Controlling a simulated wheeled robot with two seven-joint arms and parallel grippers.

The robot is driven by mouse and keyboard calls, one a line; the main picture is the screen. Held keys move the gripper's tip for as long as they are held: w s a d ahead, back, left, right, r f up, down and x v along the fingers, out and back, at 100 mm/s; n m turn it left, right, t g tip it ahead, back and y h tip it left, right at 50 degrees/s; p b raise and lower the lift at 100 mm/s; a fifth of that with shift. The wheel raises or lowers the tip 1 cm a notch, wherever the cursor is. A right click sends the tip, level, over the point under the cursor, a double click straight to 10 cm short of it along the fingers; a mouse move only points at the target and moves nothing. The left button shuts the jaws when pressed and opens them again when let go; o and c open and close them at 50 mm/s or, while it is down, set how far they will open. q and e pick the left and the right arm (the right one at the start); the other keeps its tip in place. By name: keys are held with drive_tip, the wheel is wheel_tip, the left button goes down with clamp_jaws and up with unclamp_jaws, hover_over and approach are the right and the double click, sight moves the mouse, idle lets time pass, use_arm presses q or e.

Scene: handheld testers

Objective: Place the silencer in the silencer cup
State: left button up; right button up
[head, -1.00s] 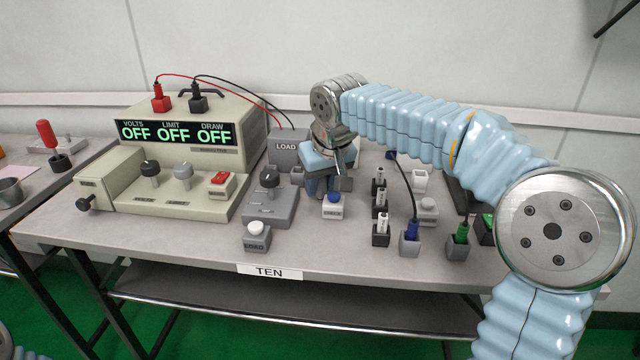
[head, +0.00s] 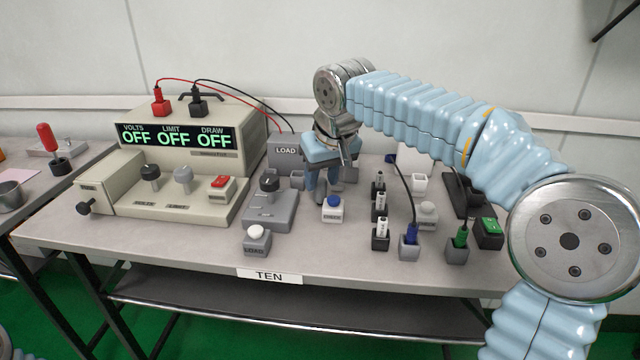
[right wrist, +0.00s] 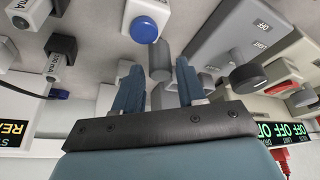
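My right gripper (head: 323,190) points down over the table behind the blue-button box; it also shows in the right wrist view (right wrist: 158,72). Its two blue fingers are apart. A plain grey cylinder (right wrist: 160,60), perhaps the silencer, shows between the fingertips in the right wrist view, with narrow gaps beside it; I see no clear contact. In the head view the gripper largely hides that spot. My left gripper is out of view.
The blue-button box (head: 333,208) and grey knob block (head: 270,207) stand close to the gripper. Black holders with white plugs (head: 380,235) and cabled blue (head: 409,245) and green (head: 458,246) plugs are on the right. The power supply (head: 190,125) reads OFF. A metal cup (head: 10,196) is far left.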

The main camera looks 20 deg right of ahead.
drive_tip(key=v, duration=0.7)
drive_tip(key=shift+r+p, duration=0.2)
drive_tip(key=shift+p, duration=0.25)
drive_tip(key=shift+o, duration=0.5)
drive_tip(key=shift+s+r, duration=0.2)
drive_tip(key=shift+r, duration=0.1)
drive_tip(key=shift+o, duration=1.2)
drive_tip(key=shift+s+a+r, duration=0.1)
drive_tip(key=shift+a+r, duration=0.1)
drive_tip(key=shift+r, duration=0.1)
wheel_tip(320, 180, up, 3)
drive_tip(key=a+m+g+h, duration=0.1)
drive_tip(key=a+m+h, duration=0.2)
drive_tip(key=m, duration=0.5)
drive_tip(key=shift+b+x, duration=1.65)
drive_tip(key=shift+x, duration=5)
